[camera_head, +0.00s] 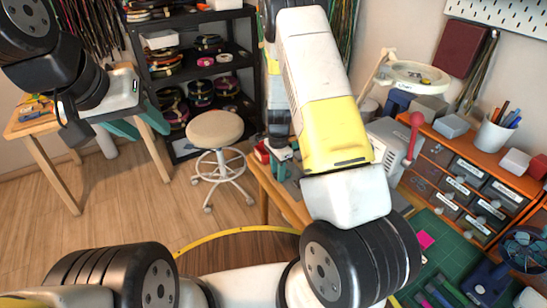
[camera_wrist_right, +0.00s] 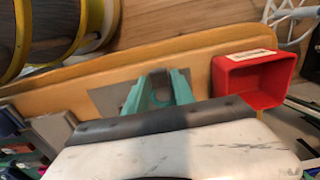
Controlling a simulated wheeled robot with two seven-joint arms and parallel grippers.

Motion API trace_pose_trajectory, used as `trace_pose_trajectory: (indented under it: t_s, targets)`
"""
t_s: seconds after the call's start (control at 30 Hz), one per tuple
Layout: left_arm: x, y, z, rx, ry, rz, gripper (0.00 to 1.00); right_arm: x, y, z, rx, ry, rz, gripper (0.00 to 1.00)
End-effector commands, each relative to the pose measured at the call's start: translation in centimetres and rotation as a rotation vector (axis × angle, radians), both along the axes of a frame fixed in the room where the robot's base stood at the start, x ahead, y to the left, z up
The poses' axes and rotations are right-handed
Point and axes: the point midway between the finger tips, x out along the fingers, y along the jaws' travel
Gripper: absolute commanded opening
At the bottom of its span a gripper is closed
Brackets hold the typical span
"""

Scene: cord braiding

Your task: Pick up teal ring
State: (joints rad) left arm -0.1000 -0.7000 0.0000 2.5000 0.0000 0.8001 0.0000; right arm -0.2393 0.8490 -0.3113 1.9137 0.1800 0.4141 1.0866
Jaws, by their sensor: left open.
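I cannot make out a teal ring in either view. My left gripper (camera_head: 141,127) hangs at the upper left in the head view, its teal fingers apart and nothing seen between them. My right gripper (camera_head: 280,165) is small and partly hidden behind its own arm in the head view, low by the wooden bench edge. In the right wrist view, its two teal fingers (camera_wrist_right: 157,92) stand apart over the bench, with a dark grey patch between them. I see no object held there.
A red bin (camera_wrist_right: 253,80) sits on the wooden bench (camera_wrist_right: 70,80), right of the right fingers. A grey plate (camera_wrist_right: 108,100) lies left of them. In the head view a round stool (camera_head: 215,129) stands mid-floor, spool shelves (camera_head: 195,75) behind, and an orange drawer unit (camera_head: 455,170) right.

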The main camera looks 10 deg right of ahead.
Motion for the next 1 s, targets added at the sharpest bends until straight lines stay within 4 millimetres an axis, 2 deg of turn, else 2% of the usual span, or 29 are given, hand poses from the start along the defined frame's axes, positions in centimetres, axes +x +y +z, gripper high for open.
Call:
trace_pose_trajectory:
  t_s: [0.03, 0.13, 0.53, 0.67, 0.83, 1.0]
  targets:
    - [0.0, 0.0, 0.0, 0.000, 0.000, 0.000, 0.45, 0.0, 0.0, 0.0, 0.000, 0.000, 0.000, 0.19]
    - [0.0, 0.0, 0.0, 0.000, 0.000, 0.000, 0.45, 0.0, 0.0, 0.0, 0.000, 0.000, 0.000, 0.00]
    - [0.0, 0.0, 0.0, 0.000, 0.000, 0.000, 0.45, 0.0, 0.0, 0.4, 0.000, -0.001, 0.000, 0.00]
    - [0.0, 0.0, 0.0, 0.000, 0.000, 0.000, 0.45, 0.1, 0.0, 1.5, 0.000, -0.003, 0.001, 0.00]
    - [0.0, 0.0, 0.0, 0.000, 0.000, 0.000, 0.45, 0.1, 0.1, 3.8, 0.000, -0.004, 0.001, 0.00]
    - [0.0, 0.0, 0.0, 0.000, 0.000, 0.000, 0.45, -3.8, 1.0, 4.0, 0.001, 0.003, 0.002, 0.00]
